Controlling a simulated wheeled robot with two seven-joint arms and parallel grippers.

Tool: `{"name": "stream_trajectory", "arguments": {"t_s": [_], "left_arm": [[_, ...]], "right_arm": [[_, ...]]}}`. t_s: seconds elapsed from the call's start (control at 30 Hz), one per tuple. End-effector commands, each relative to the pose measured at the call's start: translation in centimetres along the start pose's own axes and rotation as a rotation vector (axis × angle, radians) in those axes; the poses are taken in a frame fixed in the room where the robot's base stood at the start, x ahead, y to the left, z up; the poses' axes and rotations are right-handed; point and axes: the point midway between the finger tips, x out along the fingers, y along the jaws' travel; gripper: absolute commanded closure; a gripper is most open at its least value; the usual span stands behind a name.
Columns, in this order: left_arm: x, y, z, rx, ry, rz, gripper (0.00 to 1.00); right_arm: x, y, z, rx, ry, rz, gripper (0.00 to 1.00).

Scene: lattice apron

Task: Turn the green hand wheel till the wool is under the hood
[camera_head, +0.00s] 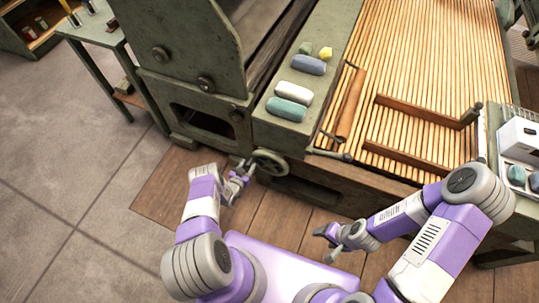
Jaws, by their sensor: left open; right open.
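The green hand wheel (270,162) sits on the front of the green machine, below its ledge. My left gripper (246,168) is open just left of the wheel, close to its rim; I cannot tell whether they touch. My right gripper (328,242) is open and empty, low in front of the machine, apart from it. The lattice apron (440,65) of wooden slats lies right of the ledge. No wool can be made out for sure on its slats. The green housing (190,40) on the left may be the hood; I cannot tell.
Blue (308,64), white (293,91) and teal (286,109) rolls lie on the green ledge (268,128). A handle (328,154) sticks out right of the wheel. A side table (100,32) stands at the left. The floor at left is clear.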

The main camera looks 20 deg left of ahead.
Motion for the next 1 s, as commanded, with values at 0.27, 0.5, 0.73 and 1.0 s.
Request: {"name": "stream_trajectory", "arguments": {"t_s": [0.27,0.5,0.73,1.0], "left_arm": [[-3.4,0.0,0.9,-0.001,-0.002,-0.001,0.53],[-5.5,0.0,1.6,0.0,0.0,-0.001,0.53],[-5.7,0.0,1.7,0.001,0.0,-0.001,0.53],[-5.7,0.0,1.7,0.001,0.0,-0.001,0.53]], "right_arm": [[-1.3,-0.5,0.1,0.0,0.0,0.0,0.34],[-1.8,-0.7,0.1,0.0,0.0,0.0,0.34],[-1.8,-0.7,0.1,0.0,0.0,0.0,0.34],[-1.8,-0.7,0.1,0.0,0.0,0.0,0.34]]}}
